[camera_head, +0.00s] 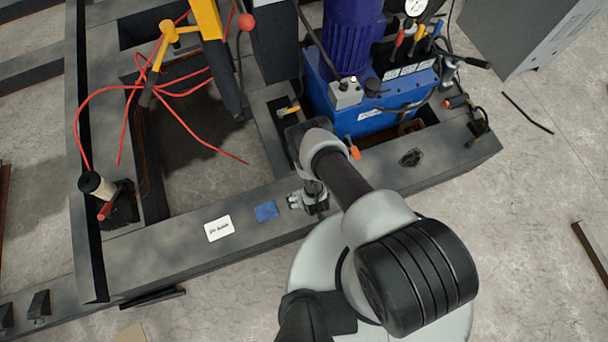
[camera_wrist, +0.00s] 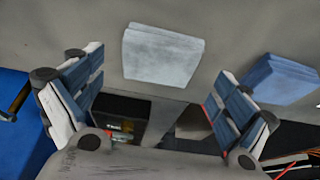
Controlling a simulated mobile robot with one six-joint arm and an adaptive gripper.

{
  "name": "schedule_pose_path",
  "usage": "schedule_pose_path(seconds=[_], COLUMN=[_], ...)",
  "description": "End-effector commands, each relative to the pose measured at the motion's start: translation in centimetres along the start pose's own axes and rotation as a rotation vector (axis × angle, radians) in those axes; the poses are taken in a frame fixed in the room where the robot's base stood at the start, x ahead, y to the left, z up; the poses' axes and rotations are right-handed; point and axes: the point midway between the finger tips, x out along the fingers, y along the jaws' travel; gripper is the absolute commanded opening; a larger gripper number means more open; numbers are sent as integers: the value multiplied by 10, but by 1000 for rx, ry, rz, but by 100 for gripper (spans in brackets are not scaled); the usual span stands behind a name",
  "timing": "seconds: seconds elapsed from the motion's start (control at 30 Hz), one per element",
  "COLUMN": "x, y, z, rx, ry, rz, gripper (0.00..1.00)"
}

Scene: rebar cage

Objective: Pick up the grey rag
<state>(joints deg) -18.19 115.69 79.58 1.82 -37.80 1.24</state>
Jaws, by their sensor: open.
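The grey rag (camera_wrist: 163,56) is a pale, folded square lying flat on the dark grey steel surface. In the wrist view it is at upper middle, between and beyond the fingertips of my gripper (camera_wrist: 160,68). The gripper is open, with a finger on each side and nothing between them. In the head view my gripper (camera_head: 313,202) hangs over the front beam, and the rag is mostly or wholly hidden by it. I cannot tell the exact height of the fingertips above the rag.
A blue folded rag (camera_head: 266,211) lies left of my gripper, with a white lettered card (camera_head: 219,228) further left. A blue hydraulic unit (camera_head: 375,105) stands behind. Red cables (camera_head: 160,92) hang over the frame opening. A dark item (camera_head: 411,158) lies to the right.

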Motion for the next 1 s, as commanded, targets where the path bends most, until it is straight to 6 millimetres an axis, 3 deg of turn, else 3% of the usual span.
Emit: schedule_pose_path(seconds=[0.03,0.13,0.4,1.0], x=[11,20,21,21], y=[0,0,0,0], z=[2,2,1,1], rx=[0,0,1,1], ry=[0,0,-1,-1], rz=[0,0,0,0], gripper=[95,95,95,56])
